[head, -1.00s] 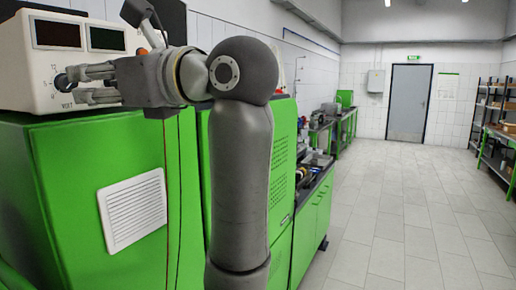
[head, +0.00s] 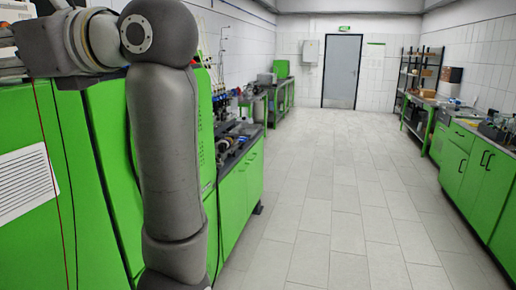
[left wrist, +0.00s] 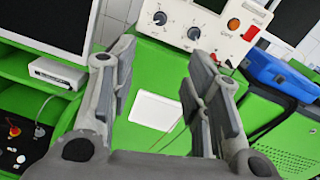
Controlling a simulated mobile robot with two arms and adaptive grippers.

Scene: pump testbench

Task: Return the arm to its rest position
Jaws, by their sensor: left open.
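My left arm stands up at the left of the head view, bent at the elbow, with its forearm reaching to the left edge. In the left wrist view my left gripper (left wrist: 157,82) is open, with nothing between its fingers. Beyond the fingers is the green top of a cabinet (left wrist: 150,75) with a white flat piece (left wrist: 155,111) on it. A white instrument with knobs (left wrist: 195,25) stands past the fingertips, apart from them. In the head view the gripper is mostly cut off by the left edge. My right gripper is in neither view.
A blue case (left wrist: 280,75) lies right of the instrument, and a monitor (left wrist: 45,22) stands at the left. Green cabinets with a worktop (head: 240,150) line the left wall. More green cabinets (head: 470,170) stand on the right. The tiled floor (head: 330,190) between them is clear.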

